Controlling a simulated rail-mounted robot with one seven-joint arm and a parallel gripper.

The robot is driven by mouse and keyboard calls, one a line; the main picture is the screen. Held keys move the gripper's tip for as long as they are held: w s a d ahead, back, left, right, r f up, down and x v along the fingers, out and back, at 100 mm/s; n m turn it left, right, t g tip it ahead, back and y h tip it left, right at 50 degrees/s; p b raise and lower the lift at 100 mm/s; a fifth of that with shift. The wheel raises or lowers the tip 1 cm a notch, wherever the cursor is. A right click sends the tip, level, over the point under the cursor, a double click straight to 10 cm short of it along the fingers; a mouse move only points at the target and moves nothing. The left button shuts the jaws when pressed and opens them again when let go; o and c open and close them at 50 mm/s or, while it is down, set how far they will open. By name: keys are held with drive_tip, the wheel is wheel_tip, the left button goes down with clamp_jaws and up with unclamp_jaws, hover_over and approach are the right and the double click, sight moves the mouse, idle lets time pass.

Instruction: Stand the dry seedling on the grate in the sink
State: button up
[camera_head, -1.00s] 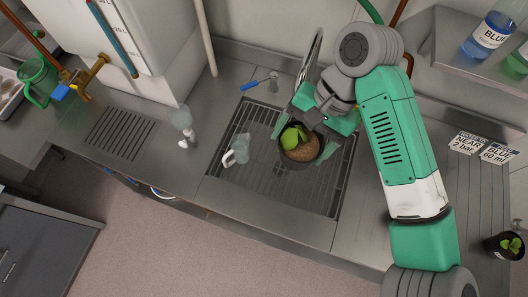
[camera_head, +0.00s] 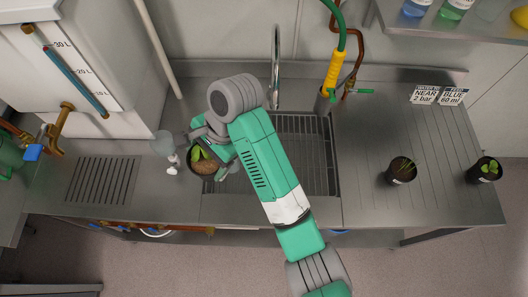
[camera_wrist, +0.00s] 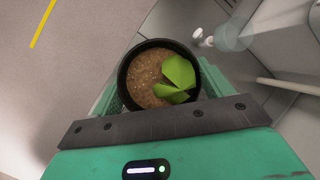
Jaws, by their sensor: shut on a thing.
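A black pot (camera_head: 200,176) with pale brown, dry-looking soil and a few green leaves is in my gripper (camera_head: 211,158). It is at the left edge of the sink in the head view, not over the middle of the grate. In the wrist view the pot (camera_wrist: 128,92) shows from above, soil and leaves in place, with my green fingers at its sides. The sink grate (camera_head: 312,152) is bare on its right part; my arm covers much of its left part. I cannot tell the height of the pot above the metal.
A clear, white-tipped vessel (camera_head: 163,143) stands just left of the pot. Two other black pots, one with thin sprouts (camera_head: 401,171) and one leafy (camera_head: 484,170), stand on the right counter. A faucet (camera_head: 275,65) and a yellow-handled sprayer (camera_head: 333,70) are behind the sink.

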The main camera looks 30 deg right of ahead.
drive_tip(key=s+d+f+m+t+h, duration=0.3)
drive_tip(key=s+d+f+m, duration=0.7)
drive_tip(key=s+d+f, duration=0.7)
drive_tip(key=shift+t, duration=0.3)
drive_tip(key=shift+w+d+f+b, duration=0.45)
drive_tip(key=shift+w+d+f, duration=0.7)
drive_tip(key=shift+w, duration=1.1)
drive_tip(key=shift+w+d+f+b, duration=0.4)
drive_tip(key=shift+w+d+f, duration=0.65)
drive_tip(key=shift+w, duration=1.2)
drive_tip(key=shift+w+d+f+b, duration=0.45)
drive_tip(key=shift+w+d+f, duration=0.7)
drive_tip(key=shift+w, duration=1.1)
drive_tip(key=shift+d+r, duration=0.15)
drive_tip(key=shift+d, duration=0.05)
drive_tip(key=o, duration=1.1)
drive_tip(key=p+v, duration=0.2)
drive_tip(key=v, duration=1)
drive_tip(key=shift+d+r, duration=0.1)
drive_tip(key=shift+r, duration=0.05)
